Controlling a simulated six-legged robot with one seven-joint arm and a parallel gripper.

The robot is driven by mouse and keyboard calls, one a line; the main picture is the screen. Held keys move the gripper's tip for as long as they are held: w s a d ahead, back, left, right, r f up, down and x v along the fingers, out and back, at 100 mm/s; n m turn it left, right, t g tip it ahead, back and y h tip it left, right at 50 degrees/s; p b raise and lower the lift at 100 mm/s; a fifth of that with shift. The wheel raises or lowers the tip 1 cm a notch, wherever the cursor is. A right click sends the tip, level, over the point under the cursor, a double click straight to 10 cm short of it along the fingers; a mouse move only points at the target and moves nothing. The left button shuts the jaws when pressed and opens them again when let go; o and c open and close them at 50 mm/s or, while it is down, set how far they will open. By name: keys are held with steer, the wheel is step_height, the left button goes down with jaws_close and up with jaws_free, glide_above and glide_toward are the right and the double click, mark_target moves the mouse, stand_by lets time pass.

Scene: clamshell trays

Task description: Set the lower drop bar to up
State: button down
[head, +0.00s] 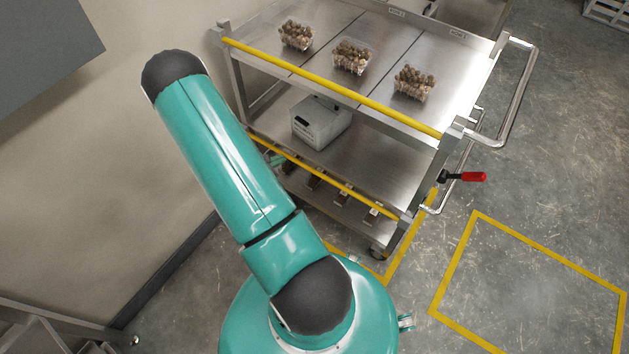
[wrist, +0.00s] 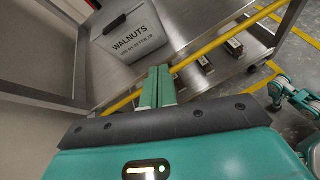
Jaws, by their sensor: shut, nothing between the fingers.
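The lower drop bar (head: 330,178) is a thin yellow bar along the front of the cart's lower shelf. In the wrist view the yellow bar (wrist: 217,42) crosses diagonally, running behind my fingers. My gripper (wrist: 158,86) is shut and empty, with its teal fingers pointing toward the lower shelf and overlapping the bar in the picture. I cannot tell whether they touch it. In the head view only a small teal part of my gripper (head: 276,160) shows beside my arm, near the bar's left end. The bar's left end is partly hidden there.
A grey box marked WALNUTS (wrist: 120,37) stands on the lower shelf (head: 380,167). The upper yellow bar (head: 335,88) fronts the top shelf, which holds several clear trays of walnuts (head: 352,57). A red-handled lever (head: 472,177) juts from the cart's right side. Floor at right is clear.

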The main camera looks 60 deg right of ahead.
steer(key=s+f+n+t, duration=0.1)
steer(key=s+f+n, duration=0.25)
steer(key=f, duration=0.55)
steer(key=s+f+n+t, duration=0.15)
steer(key=s+f, duration=0.25)
steer(key=f, duration=0.4)
steer(key=s+f+x, duration=0.1)
steer(key=x, duration=0.8)
steer(key=shift+g+y, duration=0.25)
steer(key=shift+y, duration=0.05)
steer(key=shift+w+d+r, duration=0.1)
steer(key=shift+d+r, duration=0.1)
steer(key=shift+r, duration=0.85)
steer(key=shift+w+d+r, duration=0.1)
steer(key=shift+d+r, duration=0.05)
steer(key=shift+r, duration=0.9)
step_height(320, 180, up, 11)
steer(key=shift+f, duration=0.25)
steer(key=shift+d, duration=0.15)
